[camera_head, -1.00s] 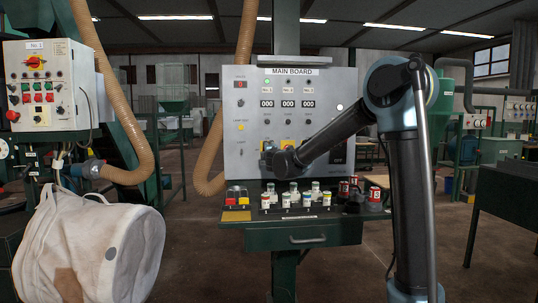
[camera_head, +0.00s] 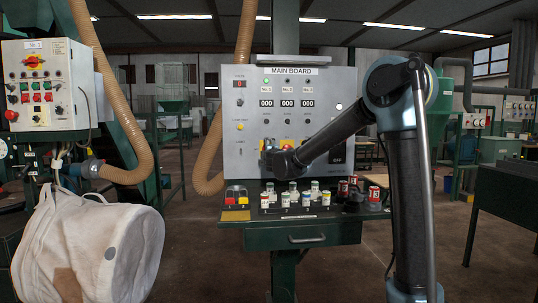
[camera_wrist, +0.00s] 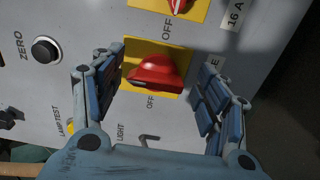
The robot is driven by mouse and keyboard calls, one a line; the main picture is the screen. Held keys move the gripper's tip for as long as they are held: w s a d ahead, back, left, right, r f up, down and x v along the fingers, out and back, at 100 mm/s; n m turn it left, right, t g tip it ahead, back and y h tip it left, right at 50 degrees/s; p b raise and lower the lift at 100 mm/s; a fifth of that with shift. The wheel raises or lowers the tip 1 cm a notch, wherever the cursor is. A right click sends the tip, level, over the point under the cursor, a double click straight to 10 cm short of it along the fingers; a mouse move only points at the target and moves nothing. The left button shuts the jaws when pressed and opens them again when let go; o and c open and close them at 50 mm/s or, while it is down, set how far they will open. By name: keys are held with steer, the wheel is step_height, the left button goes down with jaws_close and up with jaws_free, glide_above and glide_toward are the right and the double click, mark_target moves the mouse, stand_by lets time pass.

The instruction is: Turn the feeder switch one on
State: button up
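The main board (camera_head: 250,90) is a grey panel with rotary switches. In the wrist view a red rotary knob (camera_wrist: 155,72) on a yellow plate (camera_wrist: 133,58) sits between my fingers, with "OFF" printed below it. A second red knob (camera_wrist: 178,5) on a yellow plate is cut off at the top edge; it too has "OFF" below. I cannot read which of them is feeder switch one. My gripper (camera_wrist: 161,60) is open, its two fingers on either side of the nearer knob, with visible gaps. In the head view my arm hides most of this area.
A black ZERO button (camera_wrist: 45,50) and a small hook-like switch (camera_wrist: 149,139) are near the fingers. Below the board, a green desk (camera_head: 345,232) holds several small jars and red cans (camera_head: 375,194).

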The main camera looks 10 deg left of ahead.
steer(key=v, duration=1.2)
steer(key=shift+s, duration=0.1)
stand_by(0.4)
